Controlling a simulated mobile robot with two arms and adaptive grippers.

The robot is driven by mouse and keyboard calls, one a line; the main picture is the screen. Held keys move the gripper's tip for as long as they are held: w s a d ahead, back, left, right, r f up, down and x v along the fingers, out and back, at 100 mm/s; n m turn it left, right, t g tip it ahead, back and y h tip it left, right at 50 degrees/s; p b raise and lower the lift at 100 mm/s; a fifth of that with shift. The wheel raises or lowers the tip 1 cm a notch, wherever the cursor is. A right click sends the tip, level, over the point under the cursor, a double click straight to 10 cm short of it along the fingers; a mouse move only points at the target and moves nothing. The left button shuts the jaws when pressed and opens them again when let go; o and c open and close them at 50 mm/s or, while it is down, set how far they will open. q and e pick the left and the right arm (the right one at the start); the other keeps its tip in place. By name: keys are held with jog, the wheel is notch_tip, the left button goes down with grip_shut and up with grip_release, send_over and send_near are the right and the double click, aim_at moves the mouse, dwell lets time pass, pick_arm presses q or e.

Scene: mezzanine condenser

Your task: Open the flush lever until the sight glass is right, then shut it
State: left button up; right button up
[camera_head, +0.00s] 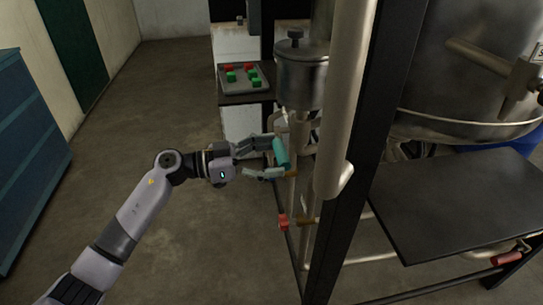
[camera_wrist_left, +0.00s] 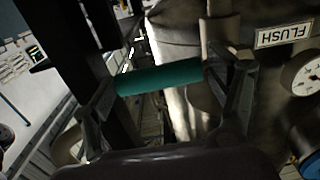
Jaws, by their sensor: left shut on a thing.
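The teal handle (camera_head: 281,153) of a lever sits on the pipework below a lidded metal pot in the head view. My left gripper (camera_head: 277,158) is shut on it, one finger above and one below. In the left wrist view the teal handle (camera_wrist_left: 160,79) spans between the two fingers of the left gripper (camera_wrist_left: 165,85). A label reading FLUSH (camera_wrist_left: 284,34) is on the dark body beyond it at the upper right. I cannot make out the sight glass or its level. My right gripper is not in view.
A thick pale pipe (camera_head: 343,95) and a dark post (camera_head: 368,150) stand just right of the handle. A red-handled valve (camera_head: 284,221) is below. A tray (camera_head: 233,86) with red and green pieces is behind. A round gauge (camera_wrist_left: 303,76) is at right. Floor at left is clear.

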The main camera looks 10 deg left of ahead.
pick_arm(q)
jog(key=shift+s+d, duration=0.25)
jog(key=c, duration=0.5)
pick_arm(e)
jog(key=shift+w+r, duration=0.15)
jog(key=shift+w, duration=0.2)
